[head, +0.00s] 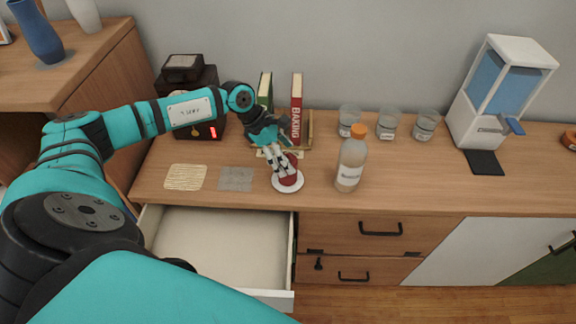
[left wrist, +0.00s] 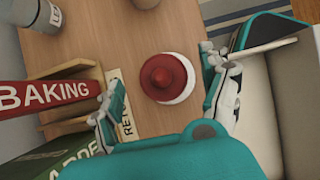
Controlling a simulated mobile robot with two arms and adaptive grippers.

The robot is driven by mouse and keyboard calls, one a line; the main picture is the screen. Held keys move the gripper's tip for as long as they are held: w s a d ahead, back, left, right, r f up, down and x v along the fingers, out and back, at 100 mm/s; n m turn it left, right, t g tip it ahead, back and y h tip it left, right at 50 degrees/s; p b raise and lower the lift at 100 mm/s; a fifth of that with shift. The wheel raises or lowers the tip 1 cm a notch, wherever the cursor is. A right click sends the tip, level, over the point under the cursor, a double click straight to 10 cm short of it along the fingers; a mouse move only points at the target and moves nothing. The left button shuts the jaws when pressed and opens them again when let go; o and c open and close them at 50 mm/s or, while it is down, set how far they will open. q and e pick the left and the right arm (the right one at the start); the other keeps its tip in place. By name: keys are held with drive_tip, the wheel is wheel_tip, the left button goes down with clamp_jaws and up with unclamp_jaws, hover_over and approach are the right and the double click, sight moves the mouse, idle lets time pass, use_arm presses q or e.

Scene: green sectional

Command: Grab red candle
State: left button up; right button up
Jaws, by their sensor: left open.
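The red candle (head: 289,178) stands on a round white plate (head: 288,187) near the front edge of the wooden counter. My left gripper (head: 284,168) reaches down over the candle from above and partly hides it in the head view. In the left wrist view the candle (left wrist: 163,76) lies between the two spread fingers of my left gripper (left wrist: 160,92), with gaps on both sides. The gripper is open and holds nothing. My right gripper is not in view.
A bottle with an orange cap (head: 351,160) stands right of the candle. Books (head: 296,108) in a wooden holder stand behind it. An open, empty drawer (head: 220,245) juts out below the counter. Glass jars (head: 388,124) and a dispenser (head: 495,90) stand farther right.

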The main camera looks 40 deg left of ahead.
use_arm(q)
drive_tip(key=shift+p+x, duration=0.4)
drive_tip(key=shift+x, duration=0.5)
drive_tip(key=p+x, duration=0.1)
drive_tip(key=x, duration=0.2)
drive_tip(key=shift+s+f, duration=0.1)
drive_tip(key=shift+f, duration=0.3)
drive_tip(key=shift+d+f, duration=0.15)
drive_tip(key=shift+f, duration=0.2)
drive_tip(key=shift+c, duration=1.1)
drive_tip(key=shift+r, duration=0.1)
drive_tip(key=c, duration=1.3)
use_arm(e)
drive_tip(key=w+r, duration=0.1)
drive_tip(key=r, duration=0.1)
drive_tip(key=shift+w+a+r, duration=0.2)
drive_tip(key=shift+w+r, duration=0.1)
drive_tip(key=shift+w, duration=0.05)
